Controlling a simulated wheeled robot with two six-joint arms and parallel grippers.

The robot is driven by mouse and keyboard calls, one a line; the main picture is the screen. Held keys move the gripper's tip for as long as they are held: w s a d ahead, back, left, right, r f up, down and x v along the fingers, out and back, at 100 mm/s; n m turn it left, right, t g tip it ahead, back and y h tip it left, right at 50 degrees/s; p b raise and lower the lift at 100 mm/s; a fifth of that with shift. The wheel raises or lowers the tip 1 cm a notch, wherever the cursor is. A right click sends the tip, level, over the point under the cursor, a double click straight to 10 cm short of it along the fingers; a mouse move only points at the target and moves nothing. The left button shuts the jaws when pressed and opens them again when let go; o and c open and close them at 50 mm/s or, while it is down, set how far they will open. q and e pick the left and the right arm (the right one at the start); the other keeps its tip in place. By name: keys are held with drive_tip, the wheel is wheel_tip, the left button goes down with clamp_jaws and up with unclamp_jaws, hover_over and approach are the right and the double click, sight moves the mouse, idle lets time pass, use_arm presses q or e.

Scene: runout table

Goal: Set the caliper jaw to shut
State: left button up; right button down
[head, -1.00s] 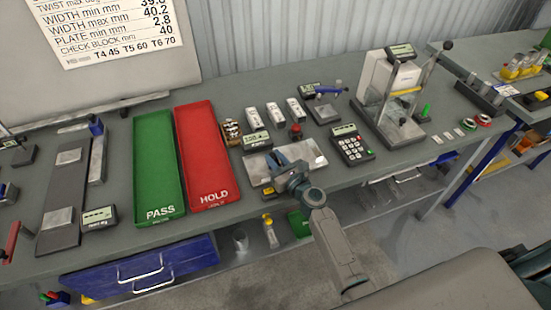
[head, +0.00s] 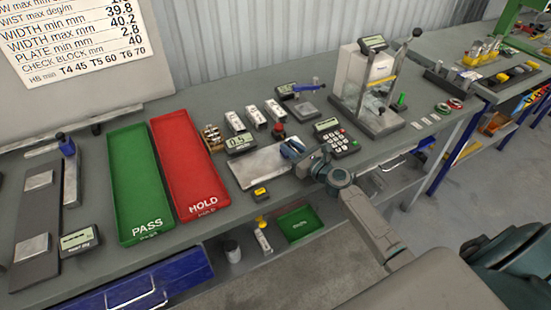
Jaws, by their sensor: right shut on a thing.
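The caliper appears to be the pale metal plate (head: 256,168) with a small digital display (head: 240,143) at its back left, on the bench right of the red tray. My right gripper (head: 297,152) is at the plate's right end, shut on a blue part that I take to be the caliper's sliding jaw. The gripper and wrist cover most of that part, so the jaw gap cannot be made out. The display digits are too small to read surely. My left gripper is not in view.
The green PASS tray (head: 140,185) and red HOLD tray (head: 188,165) lie left of the caliper. A keypad device (head: 337,138) sits close right of my gripper. White blocks (head: 256,117) and a red knob (head: 279,131) stand behind. A tall press (head: 370,85) stands farther right.

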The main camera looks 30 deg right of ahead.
drive_tip(key=shift+d+f, duration=0.1)
drive_tip(key=shift+d, duration=0.2)
drive_tip(key=shift+a, duration=0.2)
drive_tip(key=c, duration=1.3)
unclamp_jaws()
drive_tip(key=shift+d, duration=0.2)
drive_tip(key=shift+o, duration=0.2)
drive_tip(key=shift+s, duration=0.5)
drive_tip(key=b+v, duration=0.2)
drive_tip(key=v, duration=0.2)
drive_tip(key=b+v, duration=0.2)
drive_tip(key=v, duration=0.1)
drive_tip(key=shift+s+d+f, duration=0.2)
drive_tip(key=shift+s+d, duration=0.05)
drive_tip(key=shift+s, duration=0.1)
drive_tip(key=shift+b+v, duration=0.9)
drive_tip(key=shift+b, duration=0.05)
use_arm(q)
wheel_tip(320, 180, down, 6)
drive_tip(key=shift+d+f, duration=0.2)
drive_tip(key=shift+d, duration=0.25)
use_arm(e)
drive_tip(key=shift+s+r, duration=0.1)
drive_tip(key=shift+r, duration=0.2)
